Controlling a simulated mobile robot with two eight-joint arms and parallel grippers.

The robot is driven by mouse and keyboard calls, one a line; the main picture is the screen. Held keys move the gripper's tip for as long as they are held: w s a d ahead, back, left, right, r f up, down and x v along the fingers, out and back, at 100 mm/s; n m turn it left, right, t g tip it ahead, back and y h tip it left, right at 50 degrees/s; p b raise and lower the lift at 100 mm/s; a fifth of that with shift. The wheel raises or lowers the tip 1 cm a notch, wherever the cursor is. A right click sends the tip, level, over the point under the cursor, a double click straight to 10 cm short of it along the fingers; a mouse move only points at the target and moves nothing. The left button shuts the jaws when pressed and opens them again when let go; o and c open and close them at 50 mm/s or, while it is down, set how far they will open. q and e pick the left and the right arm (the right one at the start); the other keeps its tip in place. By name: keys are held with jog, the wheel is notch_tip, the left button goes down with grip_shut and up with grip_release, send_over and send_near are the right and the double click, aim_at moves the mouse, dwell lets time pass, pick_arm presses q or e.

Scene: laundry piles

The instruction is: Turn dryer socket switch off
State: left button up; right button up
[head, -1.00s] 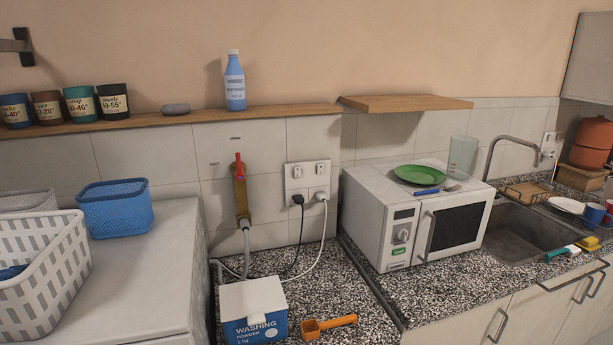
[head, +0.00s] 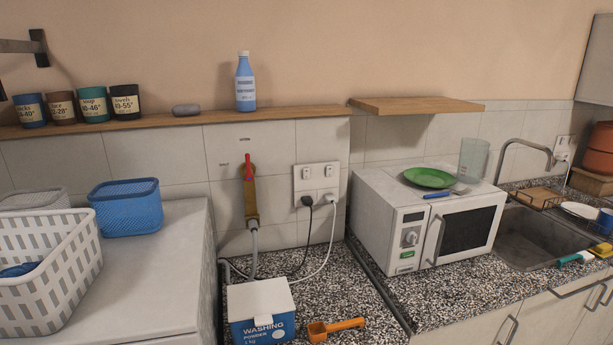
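A white double socket plate (head: 316,186) is on the tiled wall above the speckled counter, left of the microwave. It has two small switches in its upper half, a left switch (head: 306,172) and a right switch (head: 328,171). A black plug (head: 307,200) sits in its lower left and a white plug (head: 330,198) in its lower right, each with a cable hanging down. The switch positions are too small to tell, and I see no label saying which is the dryer's. Neither of my grippers is in view.
A red-handled valve with a hose (head: 251,200) is left of the socket. A washing powder box (head: 262,312) and orange scoop (head: 335,329) stand on the counter below. A white microwave (head: 408,238) stands right. A wooden shelf (head: 415,105) juts out above it.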

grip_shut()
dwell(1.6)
